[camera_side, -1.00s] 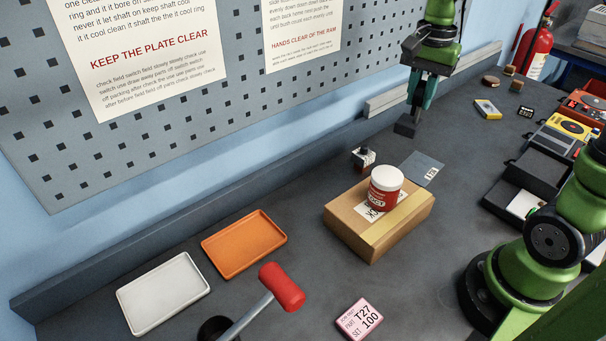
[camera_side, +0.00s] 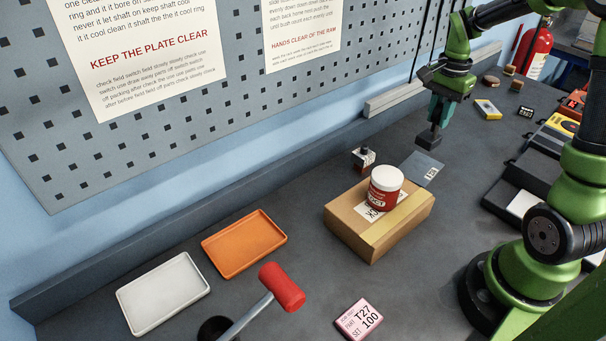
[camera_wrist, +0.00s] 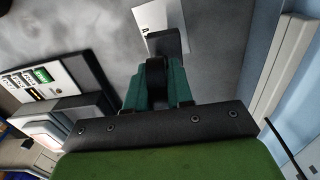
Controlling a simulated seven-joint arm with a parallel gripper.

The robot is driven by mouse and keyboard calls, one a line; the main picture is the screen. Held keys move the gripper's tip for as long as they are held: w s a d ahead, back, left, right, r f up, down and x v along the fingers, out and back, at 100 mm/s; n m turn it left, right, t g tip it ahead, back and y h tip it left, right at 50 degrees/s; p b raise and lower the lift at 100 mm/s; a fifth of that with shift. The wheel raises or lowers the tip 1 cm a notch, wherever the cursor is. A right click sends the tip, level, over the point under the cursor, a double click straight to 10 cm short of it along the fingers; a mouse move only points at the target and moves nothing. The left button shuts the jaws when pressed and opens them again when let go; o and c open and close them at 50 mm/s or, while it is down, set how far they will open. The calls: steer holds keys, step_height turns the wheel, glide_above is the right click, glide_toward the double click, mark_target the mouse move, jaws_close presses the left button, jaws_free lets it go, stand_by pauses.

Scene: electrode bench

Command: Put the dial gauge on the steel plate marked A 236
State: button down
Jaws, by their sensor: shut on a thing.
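My gripper (camera_side: 433,122) is shut on a dark grey block-like thing, which I take to be the dial gauge (camera_side: 428,140). It hangs below the fingers, and its face does not show. The wrist view also shows it (camera_wrist: 172,42) beyond the green fingers (camera_wrist: 157,82). The steel plate (camera_side: 416,160) is a flat grey sheet with a white label, lying on the bench behind the cardboard box. The held thing is above its far edge, apparently without touching. In the wrist view the plate (camera_wrist: 160,14) is partly hidden; only an "A" is readable.
A cardboard box (camera_side: 372,240) carries a red and white jar (camera_side: 385,188). A small dark bottle (camera_side: 363,157) stands left of the plate. Grey rails (camera_side: 395,98) run along the wall. Orange (camera_side: 244,243) and white (camera_side: 163,293) trays and a red mallet (camera_side: 282,287) lie nearer.

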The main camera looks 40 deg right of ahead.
mark_target(442, 104)
step_height(442, 104, down, 8)
steer(key=shift+r, duration=0.25)
steer(key=shift+f, duration=0.15)
steer(key=c, duration=1)
jaws_free()
step_height(442, 104, up, 12)
steer(key=shift+a+r, duration=0.1)
steer(key=s+a+r+n+t, duration=0.2)
steer(key=a+n, duration=0.2)
steer(key=a, duration=0.3)
steer(key=s+a+r+n+t+y, duration=0.1)
steer(key=s+a+n+t, duration=0.1)
steer(key=a+n, duration=0.3)
steer(key=s+a+r+n+t+y, duration=0.1)
steer(key=s+a+r+n+t, duration=0.1)
steer(key=a, duration=0.8)
steer(key=s+n+t, duration=0.1)
steer(key=s+n, duration=0.1)
steer(key=n, duration=0.1)
steer(key=shift+s+r, duration=0.25)
steer(key=shift+r, duration=0.05)
